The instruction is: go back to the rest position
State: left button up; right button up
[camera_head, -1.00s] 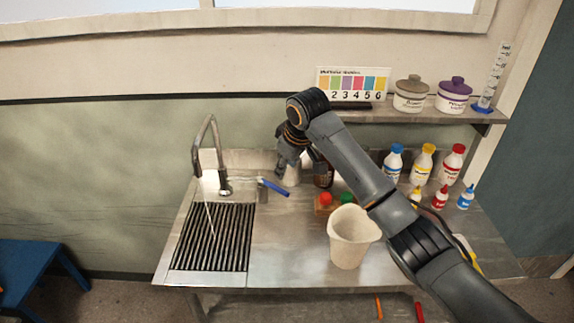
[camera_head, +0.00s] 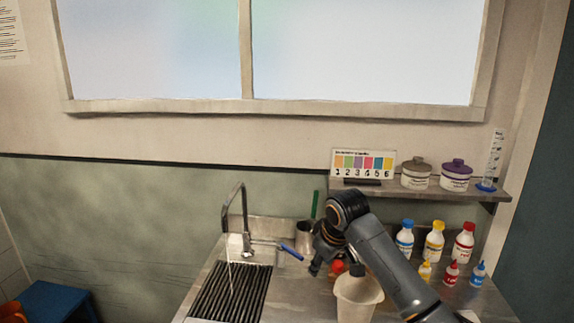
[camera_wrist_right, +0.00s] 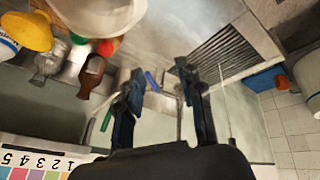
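My right arm comes in from the lower right in the head view and reaches over the steel counter (camera_head: 290,301). Its gripper (camera_head: 316,268) hangs between the blue-handled tap (camera_head: 240,215) and the white jug (camera_head: 357,299), partly hidden by its own wrist. In the right wrist view the gripper (camera_wrist_right: 163,88) has its two fingers well apart, with nothing between them. My left gripper is not in view.
A metal cup (camera_head: 305,238) stands behind the gripper. Several bottles with coloured caps (camera_head: 434,242) stand to the right. The shelf (camera_head: 440,194) holds a numbered colour card (camera_head: 363,164) and two lidded pots. A ribbed drain (camera_head: 229,292) lies left under a running stream.

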jog(key=s+d+f+m+y, duration=0.1)
jog(key=s+f+m, duration=0.2)
jog(key=s+f, duration=1.65)
jog(key=s+d+m+h, duration=0.1)
jog(key=s+d, duration=0.3)
jog(key=s, duration=0.4)
jog(key=s+d+f+m+g, duration=0.1)
jog(key=s+d+m, duration=0.15)
jog(key=s, duration=0.45)
jog(key=s+d+m+h, duration=0.1)
jog(key=s+d, duration=0.4)
jog(key=s, duration=0.3)
notch_tip(320, 180, down, 27)
jog(key=s+g+b, duration=0.1)
jog(key=g+b, duration=0.1)
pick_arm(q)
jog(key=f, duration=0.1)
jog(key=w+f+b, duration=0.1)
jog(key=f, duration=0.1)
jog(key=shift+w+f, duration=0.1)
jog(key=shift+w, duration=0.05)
pick_arm(e)
jog(key=s+d+f, duration=0.2)
jog(key=s+f, duration=1.5)
jog(key=f, duration=0.1)
jog(key=shift+s+d+f+n+g+h, duration=0.3)
jog(key=shift+s+n+g, duration=0.05)
jog(key=shift+n+g, duration=0.1)
